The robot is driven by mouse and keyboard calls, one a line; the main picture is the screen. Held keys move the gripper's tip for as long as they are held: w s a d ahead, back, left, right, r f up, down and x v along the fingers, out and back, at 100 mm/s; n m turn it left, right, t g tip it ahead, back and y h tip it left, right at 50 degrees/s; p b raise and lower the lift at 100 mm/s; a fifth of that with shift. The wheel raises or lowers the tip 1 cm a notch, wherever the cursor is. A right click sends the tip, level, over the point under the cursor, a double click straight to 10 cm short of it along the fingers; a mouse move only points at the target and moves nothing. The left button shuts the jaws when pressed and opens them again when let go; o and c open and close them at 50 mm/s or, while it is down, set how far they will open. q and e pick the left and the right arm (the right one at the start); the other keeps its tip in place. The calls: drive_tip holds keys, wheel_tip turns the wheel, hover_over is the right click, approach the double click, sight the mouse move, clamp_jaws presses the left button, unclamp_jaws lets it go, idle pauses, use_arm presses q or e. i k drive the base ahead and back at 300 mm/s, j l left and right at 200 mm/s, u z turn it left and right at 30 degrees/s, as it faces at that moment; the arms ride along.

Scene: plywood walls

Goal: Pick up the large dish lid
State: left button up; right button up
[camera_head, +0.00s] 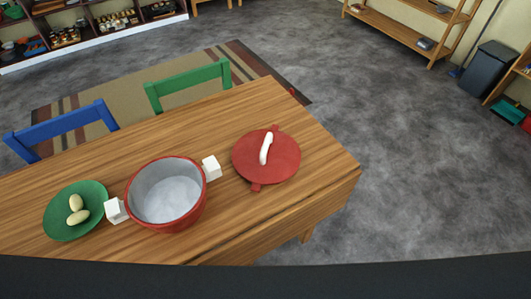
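The large dish lid (281,163) is a flat red disc with a raised white handle and small red tabs at its edge. It lies on the right part of the wooden table (250,222). A red pot (181,217) with a grey inside and two white block handles stands to its left, open and empty. The lid and the pot are apart. Neither of my grippers shows in this view.
A green plate (60,227) with pale egg-shaped items sits at the left. A blue chair (62,124) and a green chair (188,80) stand behind the table. Shelves and a dark bin (489,67) stand farther off. Grey floor is free on the right.

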sight(271, 156)
drive_tip(key=u, duration=1)
drive_tip(key=k+l+u, duration=0.2)
drive_tip(key=k, duration=0.25)
drive_tip(key=k+l+u, duration=0.25)
drive_tip(key=i+l, duration=0.1)
drive_tip(key=i, duration=0.2)
